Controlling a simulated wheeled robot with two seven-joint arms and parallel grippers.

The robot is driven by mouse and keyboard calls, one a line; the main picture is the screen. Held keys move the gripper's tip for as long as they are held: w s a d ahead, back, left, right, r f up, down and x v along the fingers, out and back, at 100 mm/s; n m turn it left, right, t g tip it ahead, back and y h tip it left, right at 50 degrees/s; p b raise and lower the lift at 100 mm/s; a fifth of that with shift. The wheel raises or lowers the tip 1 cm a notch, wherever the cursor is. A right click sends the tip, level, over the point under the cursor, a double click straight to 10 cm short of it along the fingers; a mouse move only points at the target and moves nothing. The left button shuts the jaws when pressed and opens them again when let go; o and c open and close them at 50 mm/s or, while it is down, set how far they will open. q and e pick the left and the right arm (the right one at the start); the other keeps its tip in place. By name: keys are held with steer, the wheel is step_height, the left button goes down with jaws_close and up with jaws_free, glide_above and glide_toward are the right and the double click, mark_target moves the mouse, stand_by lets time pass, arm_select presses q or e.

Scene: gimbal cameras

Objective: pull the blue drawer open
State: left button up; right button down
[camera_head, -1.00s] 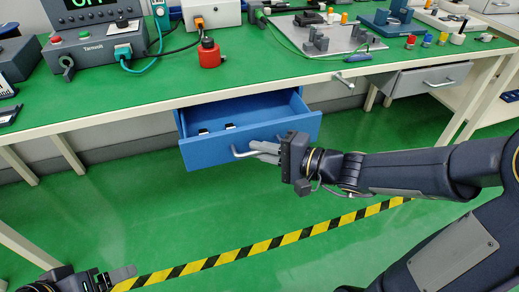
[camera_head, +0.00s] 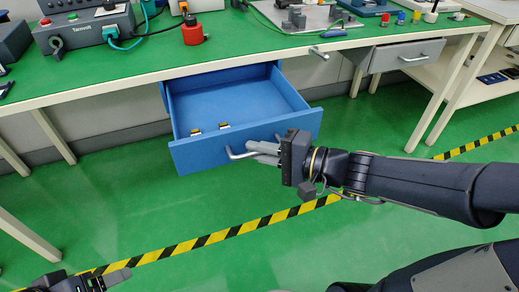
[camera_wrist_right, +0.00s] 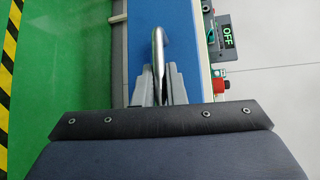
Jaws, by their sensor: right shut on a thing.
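The blue drawer (camera_head: 240,97) under the green workbench stands well open in the head view, with small dark and yellow items lying inside near its front. Its front panel carries a grey metal handle (camera_head: 234,154). My right gripper (camera_head: 262,151) is shut on the handle, and its fingers hide part of it. In the right wrist view the handle (camera_wrist_right: 158,52) runs between the two grey fingers (camera_wrist_right: 159,84), against the blue drawer front (camera_wrist_right: 186,45). My left gripper (camera_head: 112,279) shows only partly at the bottom left, away from the drawer; its jaw opening is unclear.
A grey drawer (camera_head: 402,55) with its own handle is shut at the right under the bench. On the green benchtop (camera_head: 250,57) stand a red object (camera_head: 193,32) and a grey control box (camera_head: 90,25). Yellow-black tape (camera_head: 225,234) crosses the clear green floor.

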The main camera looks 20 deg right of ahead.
steer(key=c, duration=1.5)
jaws_free()
steer(key=p+v, duration=0.2)
steer(key=v, duration=0.5)
steer(key=shift+s+d, duration=0.3)
